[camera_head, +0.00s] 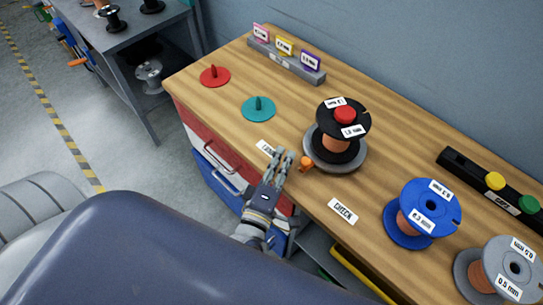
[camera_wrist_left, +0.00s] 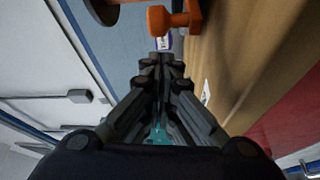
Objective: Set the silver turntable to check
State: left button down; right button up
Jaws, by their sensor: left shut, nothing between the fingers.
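The silver turntable (camera_head: 357,163) is a round disc on the wooden bench. It carries a black spool (camera_head: 356,112) with copper wire and a red knob on top. An orange handle (camera_head: 306,163) stands at the turntable's left front rim; it also shows in the left wrist view (camera_wrist_left: 172,19). A CHECK label (camera_head: 342,211) lies on the bench in front of the turntable. Another label (camera_head: 266,147) lies left of it, partly hidden by my gripper. My left gripper (camera_head: 284,158) is shut and empty just left of the handle, at the bench's front edge; a small gap seems to separate them.
Blue (camera_head: 429,198) and grey (camera_head: 494,277) spools stand on the right, with a black rack (camera_head: 478,175) behind. Red (camera_head: 215,77) and teal (camera_head: 258,109) pegged discs and a grey label holder (camera_head: 286,63) are at the left. Drawers (camera_head: 216,158) sit below the bench edge.

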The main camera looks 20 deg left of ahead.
pick_arm(q)
jog(key=shift+s+d, duration=0.25)
jog(key=shift+d, duration=0.4)
jog(key=shift+f, duration=0.1)
pick_arm(e)
jog(key=shift+w+a+r, duration=0.1)
jog(key=shift+a, duration=0.35)
pick_arm(q)
jog(key=shift+s+d, duration=0.25)
jog(key=shift+d, duration=0.15)
pick_arm(e)
jog(key=shift+s+d+r, duration=0.1)
jog(key=shift+s+d, duration=0.15)
jog(key=shift+d, duration=0.25)
jog(key=shift+s+d+r, duration=0.1)
jog(key=shift+s+d, duration=0.15)
jog(key=shift+d, duration=0.2)
